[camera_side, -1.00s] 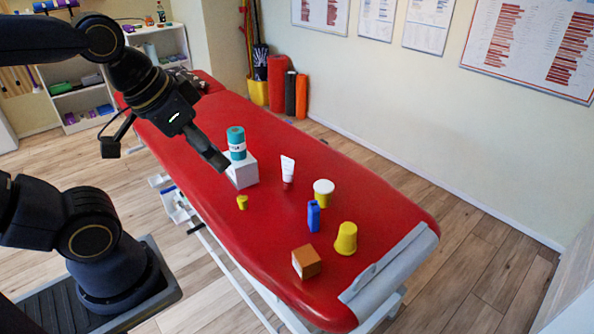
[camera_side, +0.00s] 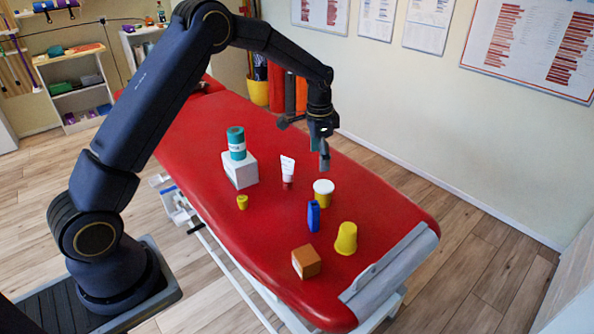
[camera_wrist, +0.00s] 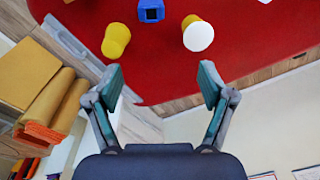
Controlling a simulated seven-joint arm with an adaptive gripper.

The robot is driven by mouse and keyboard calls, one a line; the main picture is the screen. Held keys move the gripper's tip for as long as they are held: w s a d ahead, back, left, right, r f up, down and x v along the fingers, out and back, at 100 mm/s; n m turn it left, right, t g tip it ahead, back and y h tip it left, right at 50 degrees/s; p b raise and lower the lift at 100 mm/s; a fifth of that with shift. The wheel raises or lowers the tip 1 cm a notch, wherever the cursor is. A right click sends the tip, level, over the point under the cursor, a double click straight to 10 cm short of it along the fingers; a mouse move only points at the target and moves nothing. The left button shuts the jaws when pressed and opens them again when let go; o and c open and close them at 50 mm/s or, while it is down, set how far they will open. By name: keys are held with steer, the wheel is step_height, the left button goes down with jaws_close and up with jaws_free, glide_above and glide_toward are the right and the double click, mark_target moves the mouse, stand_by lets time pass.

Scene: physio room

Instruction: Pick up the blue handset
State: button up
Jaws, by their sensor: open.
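The blue handset (camera_side: 313,216) stands upright on the red treatment table (camera_side: 270,220), between a white-lidded yellow jar and a yellow cup. In the wrist view the handset (camera_wrist: 151,11) shows at the top edge, partly cut off. My gripper (camera_side: 324,165) is above the table, behind and above the jar, clear of the handset. In the wrist view my gripper (camera_wrist: 160,82) has its two fingers wide apart, with nothing between them.
The white-lidded jar (camera_side: 323,192) and yellow cup (camera_side: 346,239) are close to the handset. A brown cube (camera_side: 306,261), white tube (camera_side: 288,170), small yellow piece (camera_side: 242,202) and white box (camera_side: 240,170) bearing a teal roll (camera_side: 236,142) also stand on the table.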

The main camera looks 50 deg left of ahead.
mark_target(315, 205)
steer(key=shift+g, duration=0.4)
steer(key=f, duration=0.4)
steer(key=s+f, duration=0.1)
steer(key=f, duration=0.9)
steer(key=shift+s+a+f, duration=0.15)
steer(key=shift+a, duration=0.05)
steer(key=shift+d+f, duration=0.15)
steer(key=shift+f, duration=1.45)
steer(key=shift+d+f, duration=0.15)
steer(key=shift+f, duration=1.4)
steer(key=shift+c, duration=0.4)
steer(key=c, duration=1.2)
steer(key=shift+r, duration=0.1)
steer(key=shift+c, duration=0.2)
steer(key=shift+r, duration=0.1)
